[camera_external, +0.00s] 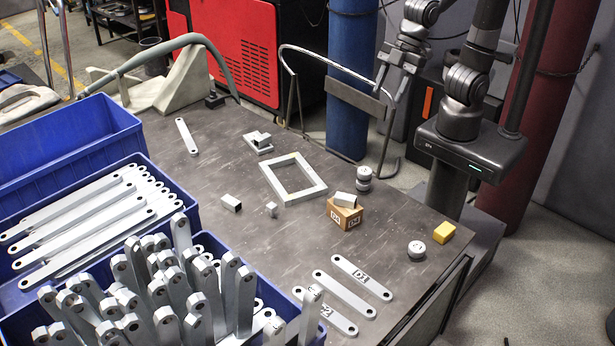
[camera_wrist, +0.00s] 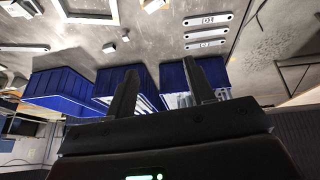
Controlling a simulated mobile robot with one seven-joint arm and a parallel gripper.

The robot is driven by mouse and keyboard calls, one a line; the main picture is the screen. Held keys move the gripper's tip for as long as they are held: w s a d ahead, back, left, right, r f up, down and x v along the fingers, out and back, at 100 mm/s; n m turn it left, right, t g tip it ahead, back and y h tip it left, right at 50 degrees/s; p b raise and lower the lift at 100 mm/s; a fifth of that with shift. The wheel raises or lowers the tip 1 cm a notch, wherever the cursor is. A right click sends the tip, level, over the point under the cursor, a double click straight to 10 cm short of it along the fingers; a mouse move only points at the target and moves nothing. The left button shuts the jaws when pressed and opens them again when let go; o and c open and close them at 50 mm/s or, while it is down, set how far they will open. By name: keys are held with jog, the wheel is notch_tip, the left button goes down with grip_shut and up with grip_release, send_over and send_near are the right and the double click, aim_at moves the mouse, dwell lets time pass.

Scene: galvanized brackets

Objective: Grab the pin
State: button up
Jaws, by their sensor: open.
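No part is plainly marked as the pin, and I cannot tell which one it is. In the wrist view the tube (camera_wrist: 108,47) and the tiny piece (camera_wrist: 126,36) lie above the left finger. My gripper (camera_external: 393,80) is open and empty, raised beyond the table's far right edge, well away from these pieces. Its two dark fingers stand apart in the wrist view (camera_wrist: 161,82).
A rectangular metal frame (camera_external: 313,190) lies mid-table. Flat bars (camera_external: 347,295) lie in front. Blue bins (camera_external: 62,138) fill the left side.

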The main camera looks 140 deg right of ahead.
jog(key=w+d+f, duration=0.4)
jog(key=w, duration=0.4)
jog(key=y, duration=0.1)
send_near(272, 205)
jog(key=shift+g, duration=0.3)
jog(key=x, duration=0.5)
jog(key=shift+w+d, duration=0.15)
jog(key=shift+d, duration=0.1)
jog(key=shift+x, duration=2.75)
jog(key=shift+a, duration=0.2)
jog(key=shift+c, duration=0.4)
grip_shut()
jog(key=shift+r, duration=0.1)
